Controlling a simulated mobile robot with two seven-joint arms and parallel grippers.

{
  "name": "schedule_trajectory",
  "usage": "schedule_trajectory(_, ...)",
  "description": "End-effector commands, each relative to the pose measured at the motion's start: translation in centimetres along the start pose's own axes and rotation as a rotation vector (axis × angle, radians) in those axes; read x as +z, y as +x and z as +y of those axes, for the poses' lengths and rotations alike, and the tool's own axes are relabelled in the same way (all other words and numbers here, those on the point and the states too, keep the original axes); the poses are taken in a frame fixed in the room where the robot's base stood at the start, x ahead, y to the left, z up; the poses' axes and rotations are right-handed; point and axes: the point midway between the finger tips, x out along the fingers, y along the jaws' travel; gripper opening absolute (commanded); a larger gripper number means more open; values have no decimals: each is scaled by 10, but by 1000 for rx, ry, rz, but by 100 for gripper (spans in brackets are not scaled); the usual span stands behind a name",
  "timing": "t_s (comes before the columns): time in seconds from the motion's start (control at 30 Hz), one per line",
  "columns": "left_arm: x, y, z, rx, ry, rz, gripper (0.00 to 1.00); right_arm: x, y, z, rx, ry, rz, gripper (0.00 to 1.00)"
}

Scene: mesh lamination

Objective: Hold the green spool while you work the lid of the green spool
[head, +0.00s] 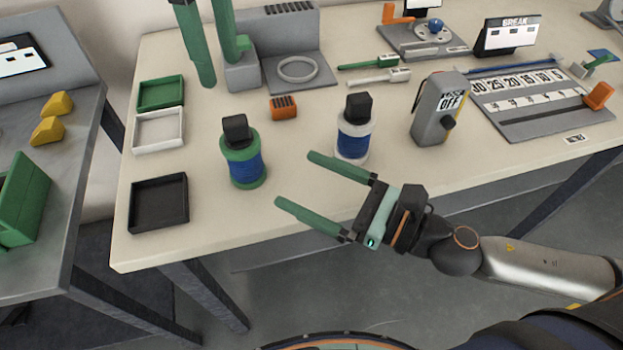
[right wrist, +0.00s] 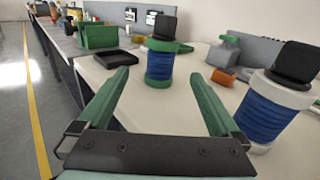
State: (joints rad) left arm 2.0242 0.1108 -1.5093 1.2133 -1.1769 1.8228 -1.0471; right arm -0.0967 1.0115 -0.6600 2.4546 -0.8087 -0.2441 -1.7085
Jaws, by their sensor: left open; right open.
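The green spool (head: 242,170) has green ends, a blue winding and a black lid (head: 236,131) on top. It stands upright on the cream table, and shows between my right fingertips in the right wrist view (right wrist: 159,68). My right gripper (head: 294,179) is open and empty, its fingers pointing at the spool but a little short of it. My left gripper (head: 219,74) hangs from the top edge of the head view, open and empty, beyond the spool; its wrist is out of frame.
A similar white spool (head: 352,142) stands right of the green one, close to my right fingers. Green (head: 160,106), white (head: 135,148) and black (head: 134,206) trays line the left side. An orange block (head: 283,107) and a grey machine (head: 245,77) stand behind.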

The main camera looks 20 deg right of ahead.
Motion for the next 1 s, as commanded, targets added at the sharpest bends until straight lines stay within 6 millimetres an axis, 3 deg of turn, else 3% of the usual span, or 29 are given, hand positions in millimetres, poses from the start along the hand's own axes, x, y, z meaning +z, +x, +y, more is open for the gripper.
schedule_trajectory(0.23, 0, 0, 0, 0, 0, 0, 50, -2, 5, -2, -13, 25, 2, 99)
schedule_trajectory(0.47, 0, 0, 0, 0, 0, 0, 50, -2, 23, -2, -12, 23, 0, 99)
schedule_trajectory(1.0, 0, 0, 0, 0, 0, 0, 50, -2, 98, -3, -11, 24, 1, 99)
